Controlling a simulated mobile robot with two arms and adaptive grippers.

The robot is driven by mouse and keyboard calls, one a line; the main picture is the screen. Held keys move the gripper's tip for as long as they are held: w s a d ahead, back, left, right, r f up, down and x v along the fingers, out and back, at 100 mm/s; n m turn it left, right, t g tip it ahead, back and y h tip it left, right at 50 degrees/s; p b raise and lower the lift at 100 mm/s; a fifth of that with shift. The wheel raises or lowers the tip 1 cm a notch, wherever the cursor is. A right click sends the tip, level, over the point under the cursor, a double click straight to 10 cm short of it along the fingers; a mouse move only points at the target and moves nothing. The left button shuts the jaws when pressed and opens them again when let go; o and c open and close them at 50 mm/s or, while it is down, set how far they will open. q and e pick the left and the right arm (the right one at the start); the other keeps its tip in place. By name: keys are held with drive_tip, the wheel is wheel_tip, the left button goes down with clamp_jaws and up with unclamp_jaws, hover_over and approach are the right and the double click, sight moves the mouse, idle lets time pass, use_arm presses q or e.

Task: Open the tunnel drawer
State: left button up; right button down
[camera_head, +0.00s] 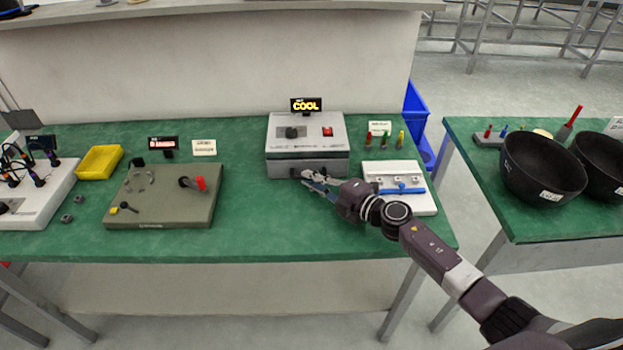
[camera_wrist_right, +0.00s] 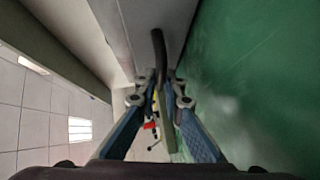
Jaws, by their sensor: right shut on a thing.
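The tunnel unit (camera_head: 307,140) is a grey box on the green bench, with a dark knob, a red switch and a lit "COOL" display (camera_head: 306,105) above it. Its drawer front (camera_head: 285,169) faces me and looks flush with the box; no gap shows. My right gripper (camera_head: 309,178) reaches in from the right to the drawer front. In the right wrist view, its fingertips (camera_wrist_right: 159,82) are shut on a dark curved handle (camera_wrist_right: 158,48) beside the grey front. The fingers partly hide the handle in the head view. My left gripper is out of view.
A white fixture with a blue lever (camera_head: 412,205) stands close to my right arm. Several coloured drivers (camera_head: 385,139) stand behind it. An olive panel (camera_head: 150,212) and yellow tray (camera_head: 99,162) lie left. Bare green bench (camera_head: 290,230) is in front of the unit.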

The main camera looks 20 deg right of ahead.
drive_tip(key=shift+s+a, duration=0.1)
drive_tip(key=shift+s, duration=0.35)
drive_tip(key=s+a+p, duration=0.1)
drive_tip(key=s, duration=0.3)
drive_tip(key=s+a+p, duration=0.1)
drive_tip(key=s, duration=0.3)
drive_tip(key=s+a+p, duration=0.1)
drive_tip(key=s+p, duration=0.1)
drive_tip(key=s, duration=0.2)
drive_tip(key=shift+s+a, duration=0.15)
drive_tip(key=shift+a, duration=0.1)
drive_tip(key=shift+s+a, duration=0.2)
drive_tip(key=shift+s, duration=0.35)
drive_tip(key=c, duration=2)
unclamp_jaws()
drive_tip(key=shift+c, duration=0.2)
